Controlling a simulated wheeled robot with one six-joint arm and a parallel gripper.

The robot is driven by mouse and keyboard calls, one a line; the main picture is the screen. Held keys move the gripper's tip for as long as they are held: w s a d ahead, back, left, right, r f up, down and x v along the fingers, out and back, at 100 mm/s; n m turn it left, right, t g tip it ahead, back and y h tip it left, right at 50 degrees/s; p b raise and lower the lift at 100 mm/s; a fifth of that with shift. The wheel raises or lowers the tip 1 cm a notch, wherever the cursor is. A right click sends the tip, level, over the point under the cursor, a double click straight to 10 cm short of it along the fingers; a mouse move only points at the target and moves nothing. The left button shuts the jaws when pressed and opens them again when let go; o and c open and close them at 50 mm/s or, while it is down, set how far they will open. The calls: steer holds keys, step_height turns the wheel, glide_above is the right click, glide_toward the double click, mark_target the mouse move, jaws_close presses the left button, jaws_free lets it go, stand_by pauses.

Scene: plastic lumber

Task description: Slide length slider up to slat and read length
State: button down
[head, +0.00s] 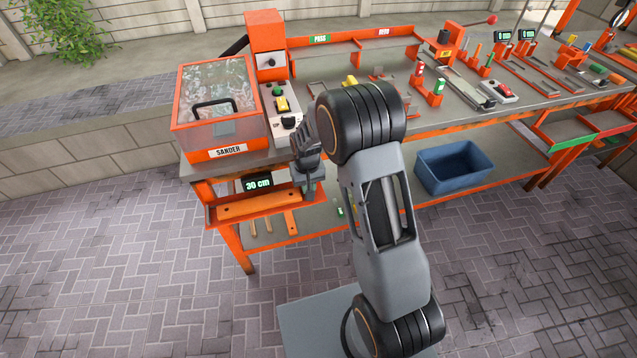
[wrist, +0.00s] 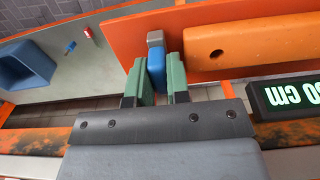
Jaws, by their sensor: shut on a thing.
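The length slider (wrist: 157,68) is a blue block with a grey end in the wrist view. My gripper (wrist: 158,80) is shut on it, one green finger on each side. The orange slat (wrist: 250,38) with a dark hole lies to the right of the slider; a narrow gap shows between them. The slat also shows in the head view (head: 255,207) on the orange ledge below the sander. In the head view my gripper (head: 309,190) is at the slat's right end, and the slider is hard to make out there.
A blue bin (head: 453,166) sits on the lower shelf to the right. The paved floor in front is mostly clear.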

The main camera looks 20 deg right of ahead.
mark_target(295, 193)
steer(key=shift+a, duration=2.15)
steer(key=c, duration=0.9)
jaws_free()
steer(key=shift+r+p, duration=2.35)
steer(key=shift+r, duration=1.2)
